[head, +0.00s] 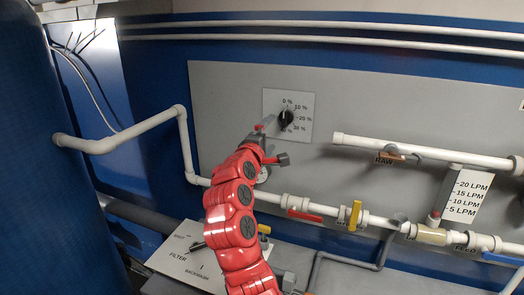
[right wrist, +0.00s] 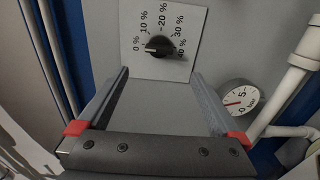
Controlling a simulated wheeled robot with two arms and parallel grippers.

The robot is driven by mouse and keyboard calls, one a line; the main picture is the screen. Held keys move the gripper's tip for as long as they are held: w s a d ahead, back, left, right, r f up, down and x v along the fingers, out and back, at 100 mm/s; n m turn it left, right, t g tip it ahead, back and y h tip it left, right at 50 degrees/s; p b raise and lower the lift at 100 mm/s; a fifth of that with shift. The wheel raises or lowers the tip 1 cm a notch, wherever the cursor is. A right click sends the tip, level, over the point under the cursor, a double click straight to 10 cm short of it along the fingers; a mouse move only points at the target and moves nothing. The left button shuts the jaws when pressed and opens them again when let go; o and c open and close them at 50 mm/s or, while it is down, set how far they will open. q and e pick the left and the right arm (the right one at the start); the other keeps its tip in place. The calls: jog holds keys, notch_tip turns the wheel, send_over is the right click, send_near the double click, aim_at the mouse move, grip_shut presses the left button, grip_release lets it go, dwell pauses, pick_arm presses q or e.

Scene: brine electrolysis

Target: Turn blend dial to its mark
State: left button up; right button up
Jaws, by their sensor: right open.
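The blend dial is a black knob (head: 286,118) on a white plate (head: 306,95) fixed to the grey wall panel. Its scale runs from 0 % to 40 %. In the right wrist view the knob (right wrist: 160,46) shows a light pointer line on its left side, toward 0 %. No separate target mark can be made out. My right gripper (head: 277,138) is in front of the panel, just below and left of the dial. In the right wrist view its two fingers (right wrist: 160,76) are wide apart and empty, with the knob beyond their tips. My left gripper is not in view.
A round pressure gauge (right wrist: 240,100) sits near the right finger. White pipes with a red-handled valve (head: 304,215) and a yellow-handled valve (head: 355,216) run below the dial. A filter selector plate (head: 165,262) lies lower left.

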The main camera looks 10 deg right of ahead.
jog(key=b+v, duration=0.1)
jog(key=v, duration=0.5)
jog(key=shift+r, duration=0.1)
jog(key=shift+w, duration=0.1)
